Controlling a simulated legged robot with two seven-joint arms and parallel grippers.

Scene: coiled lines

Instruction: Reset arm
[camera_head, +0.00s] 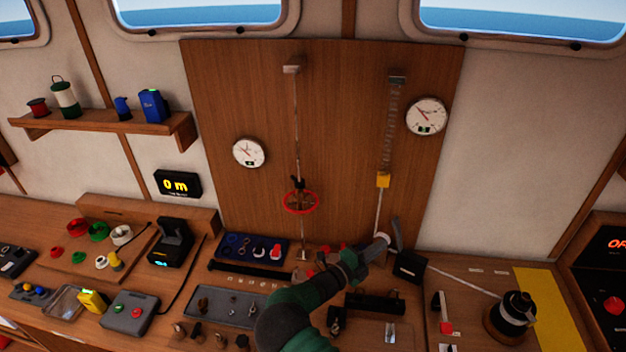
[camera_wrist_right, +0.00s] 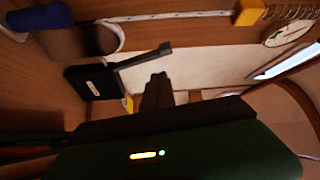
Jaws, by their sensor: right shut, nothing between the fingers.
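My right arm, with green and dark links, reaches up from the bottom middle of the head view. Its right gripper (camera_head: 352,268) is over the back of the bench, just left of a black box with a lever (camera_head: 408,266). In the right wrist view the dark fingers (camera_wrist_right: 157,92) are together with nothing between them, and the black lever box (camera_wrist_right: 95,82) is to their left. I cannot tell whether the gripper touches anything. My left gripper is not in view.
A wooden panel holds two gauges (camera_head: 427,116), a red handwheel (camera_head: 300,202) and a yellow block (camera_head: 383,180) below a spring. A line runs right to a black spool (camera_head: 513,312).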

